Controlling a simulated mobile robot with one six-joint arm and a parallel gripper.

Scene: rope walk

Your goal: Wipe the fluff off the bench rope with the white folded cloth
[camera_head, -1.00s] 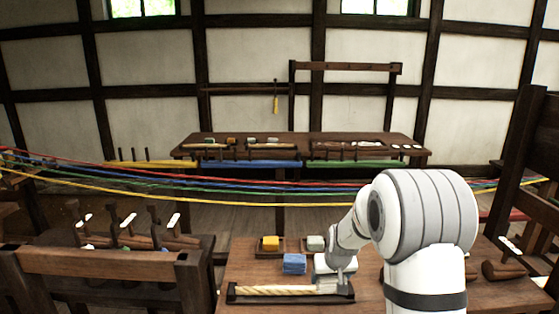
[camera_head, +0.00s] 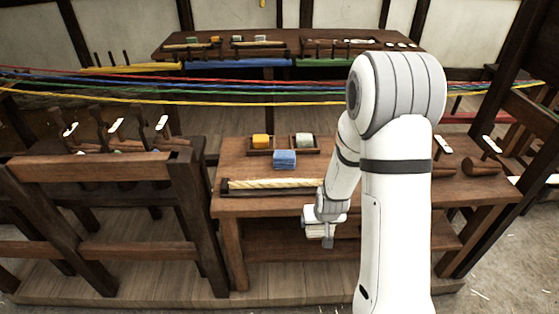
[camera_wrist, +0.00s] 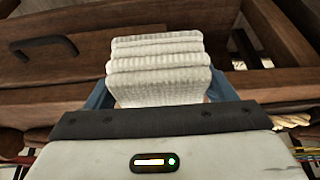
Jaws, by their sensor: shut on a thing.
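My gripper (camera_wrist: 160,88) is shut on the white folded cloth (camera_wrist: 160,62), a thick ribbed stack between the blue fingers in the wrist view. In the head view my gripper (camera_head: 327,238) hangs in front of the bench's front edge, below the top, with the cloth (camera_head: 314,231) partly hidden. The cream bench rope (camera_head: 275,184) lies in a dark trough on the bench top, behind and left of my gripper. My arm covers the rope's right end. I cannot make out fluff on the rope.
A blue folded cloth (camera_head: 284,159) lies on the bench (camera_head: 228,205) behind the rope. A wooden frame (camera_head: 95,170) stands left. Coloured ropes stretch across behind.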

